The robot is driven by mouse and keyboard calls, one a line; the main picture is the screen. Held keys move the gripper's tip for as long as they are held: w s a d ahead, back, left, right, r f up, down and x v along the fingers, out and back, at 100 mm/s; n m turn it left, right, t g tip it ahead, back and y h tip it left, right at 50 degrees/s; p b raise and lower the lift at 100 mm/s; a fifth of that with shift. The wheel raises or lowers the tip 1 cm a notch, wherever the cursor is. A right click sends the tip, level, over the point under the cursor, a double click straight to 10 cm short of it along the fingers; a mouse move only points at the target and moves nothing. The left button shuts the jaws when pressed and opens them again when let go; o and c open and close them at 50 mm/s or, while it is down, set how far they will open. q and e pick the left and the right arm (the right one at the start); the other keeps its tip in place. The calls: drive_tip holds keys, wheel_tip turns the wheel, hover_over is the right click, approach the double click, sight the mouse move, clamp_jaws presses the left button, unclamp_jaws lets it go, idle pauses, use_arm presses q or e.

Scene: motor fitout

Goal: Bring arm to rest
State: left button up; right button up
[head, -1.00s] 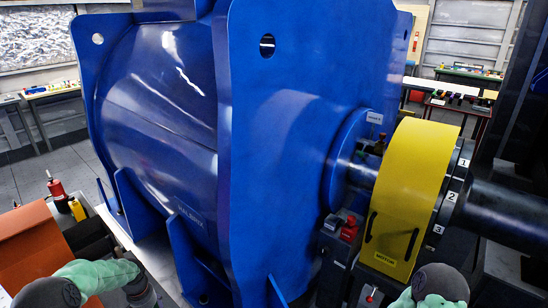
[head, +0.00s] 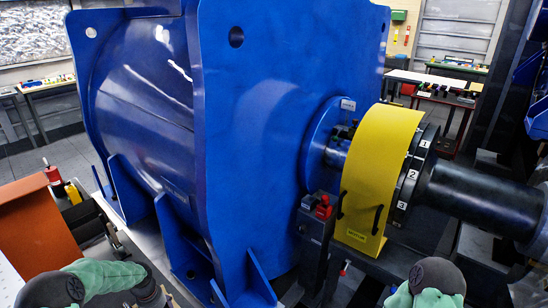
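My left arm (head: 95,275) comes in at the bottom left. Its grey and green links show, with a dark wrist part at their right end. Its gripper fingers are not visible. My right arm (head: 430,285) shows only as a grey joint and green links at the bottom right edge. Its gripper is out of view. The big blue motor (head: 270,120) stands in front of me. A yellow guard (head: 375,175) with black handles sits over the coupling beside the numbered disc (head: 414,172). No arm is seen touching the motor or guard.
A dark shaft (head: 480,200) runs right from the disc. A red-topped control box (head: 318,215) stands by the guard. An orange-brown panel (head: 35,230), a red bottle (head: 52,175) and a yellow one (head: 72,193) are at left. Benches line the back.

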use_arm(q)
drive_tip(key=s+d+f+h, duration=0.1)
drive_tip(key=s+d+f, duration=0.15)
drive_tip(key=d, duration=0.35)
drive_tip(key=s+d+f+h, duration=0.1)
drive_tip(key=d+f, duration=0.2)
drive_tip(key=d, duration=0.3)
drive_tip(key=s+d+f, duration=0.1)
drive_tip(key=s+d, duration=0.7)
drive_tip(key=s, duration=0.1)
drive_tip(key=s+d+f+n+h, duration=0.1)
drive_tip(key=s+d+f, duration=0.1)
drive_tip(key=s+d, duration=0.7)
drive_tip(key=shift+s+d+f, duration=0.15)
drive_tip(key=shift+s+f, duration=0.1)
drive_tip(key=shift+s, duration=0.05)
